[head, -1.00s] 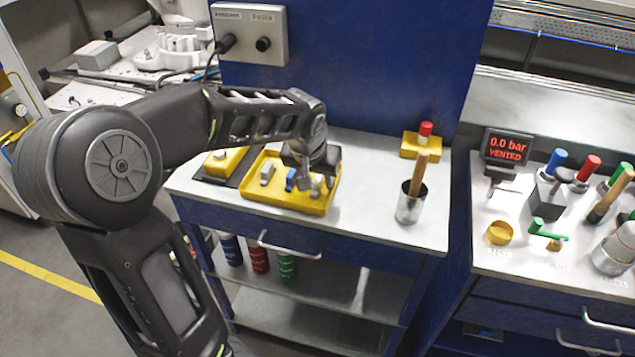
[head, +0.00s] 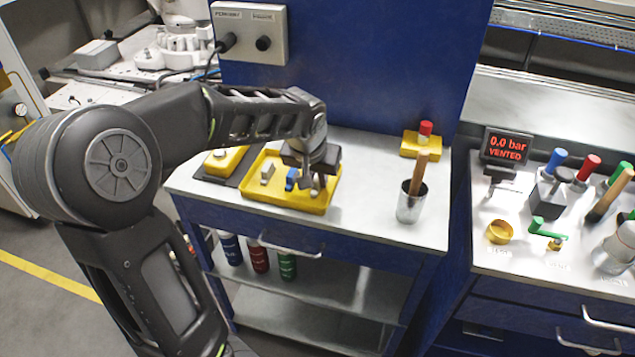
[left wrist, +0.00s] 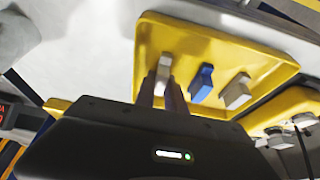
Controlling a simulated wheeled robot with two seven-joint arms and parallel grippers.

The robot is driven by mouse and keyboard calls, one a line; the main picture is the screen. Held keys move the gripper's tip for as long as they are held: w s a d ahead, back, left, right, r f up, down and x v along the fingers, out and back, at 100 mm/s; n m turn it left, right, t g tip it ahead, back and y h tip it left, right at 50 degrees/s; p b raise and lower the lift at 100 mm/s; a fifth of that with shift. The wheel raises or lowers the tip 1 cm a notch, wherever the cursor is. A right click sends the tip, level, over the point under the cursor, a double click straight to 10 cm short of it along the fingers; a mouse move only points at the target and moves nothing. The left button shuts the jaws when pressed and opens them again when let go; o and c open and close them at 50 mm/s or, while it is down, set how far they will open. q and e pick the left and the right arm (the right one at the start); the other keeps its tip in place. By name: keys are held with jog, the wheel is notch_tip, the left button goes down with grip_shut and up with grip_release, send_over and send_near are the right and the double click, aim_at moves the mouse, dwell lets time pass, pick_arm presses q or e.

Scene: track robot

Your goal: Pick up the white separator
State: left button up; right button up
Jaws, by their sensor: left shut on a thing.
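My left gripper (head: 315,188) is over the right side of the yellow tray (head: 262,194). In the left wrist view its fingers (left wrist: 161,88) are shut on the white separator (left wrist: 165,63), whose top shows between and beyond them. The separator is still down in the tray; whether it touches the tray floor I cannot tell. In the head view the fingers mostly hide it. A blue piece (head: 291,178) and a pale grey piece (head: 267,171) lie in the tray to the left of the gripper. My right gripper is not in view.
A metal cup (head: 409,205) with a wooden handle stands right of the tray. A yellow block (head: 421,147) with a red top is behind it. A blue panel (head: 370,60) rises behind the bench.

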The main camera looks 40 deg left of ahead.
pick_arm(q)
jog(key=shift+r, duration=0.1)
grip_shut()
notch_tip(320, 180, up, 10)
jog(key=shift+f, duration=0.1)
dwell(0.4)
dwell(0.5)
